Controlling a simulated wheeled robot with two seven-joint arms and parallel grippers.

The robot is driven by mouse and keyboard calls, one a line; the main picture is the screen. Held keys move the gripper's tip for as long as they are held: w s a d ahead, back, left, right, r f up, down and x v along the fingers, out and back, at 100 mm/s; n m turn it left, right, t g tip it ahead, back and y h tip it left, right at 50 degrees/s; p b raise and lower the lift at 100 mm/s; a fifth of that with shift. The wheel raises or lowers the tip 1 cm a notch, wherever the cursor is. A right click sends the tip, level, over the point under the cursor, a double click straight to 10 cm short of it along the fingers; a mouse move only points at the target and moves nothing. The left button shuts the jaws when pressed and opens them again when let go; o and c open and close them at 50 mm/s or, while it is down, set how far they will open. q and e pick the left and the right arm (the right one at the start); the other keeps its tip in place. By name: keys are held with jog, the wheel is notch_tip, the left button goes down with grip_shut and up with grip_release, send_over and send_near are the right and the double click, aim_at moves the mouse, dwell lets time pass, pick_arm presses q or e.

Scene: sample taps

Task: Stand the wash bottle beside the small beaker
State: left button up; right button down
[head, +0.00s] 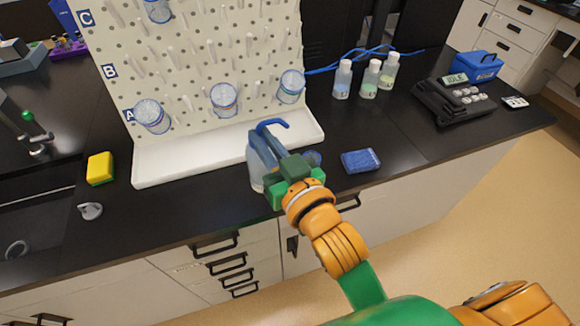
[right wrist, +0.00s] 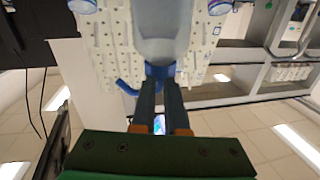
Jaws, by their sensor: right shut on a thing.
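The wash bottle (head: 257,174), clear with a blue top and bent blue spout, is at the front edge of the white tray. My right gripper (head: 286,166) is shut on its upper part; whether its base touches the counter is unclear. In the right wrist view the bottle (right wrist: 165,30) appears beyond the two dark fingers (right wrist: 158,98), which meet its blue collar. Clear beakers hang on the pegboard: left (head: 152,116), middle (head: 223,99) and right (head: 290,86). I cannot tell which is the small beaker. A small blue round thing (head: 313,157) is partly hidden behind my gripper. My left gripper is not in view.
The white pegboard (head: 205,60) rises behind its white tray (head: 180,165). Several capped bottles (head: 370,79) and a black instrument (head: 450,103) stand further right. The dark counter is clear between them.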

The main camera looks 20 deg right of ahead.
pick_arm(q)
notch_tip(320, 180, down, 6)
jog(key=b, duration=0.4)
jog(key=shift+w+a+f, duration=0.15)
pick_arm(e)
jog(key=w+d+f, duration=0.6)
jog(key=w+f, duration=0.1)
jog(key=f, duration=0.4)
jog(key=shift+d+f, duration=0.2)
jog(key=shift+d, duration=0.2)
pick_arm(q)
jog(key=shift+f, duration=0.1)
pick_arm(e)
jog(key=c, duration=0.9)
grip_release()
jog(key=shift+f, duration=0.1)
jog(key=shift+c, duration=0.2)
